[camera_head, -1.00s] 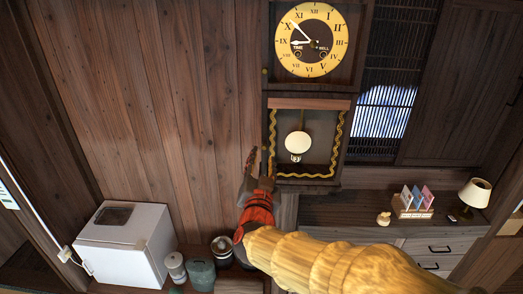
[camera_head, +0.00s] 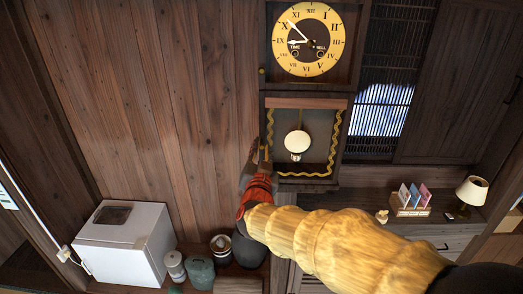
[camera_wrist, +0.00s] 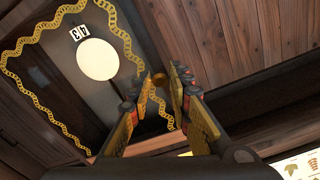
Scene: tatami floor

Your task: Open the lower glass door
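The lower glass door (camera_head: 305,103) of the wall clock is closed, with a pendulum (camera_head: 297,142) and a wavy gold trim behind or on its glass. In the wrist view the pendulum (camera_wrist: 97,59) and trim show at upper left. My gripper (camera_head: 258,150) is at the door's left edge, in front of the frame. In the wrist view my gripper (camera_wrist: 163,88) has its two fingers apart.
The clock's upper dial (camera_head: 308,40) sits above the door. A white box-like fridge (camera_head: 125,245) and several canisters (camera_head: 200,270) stand at lower left. A lamp (camera_head: 472,192) and a card holder (camera_head: 412,205) stand on the cabinet at right. The wood wall left of the clock is bare.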

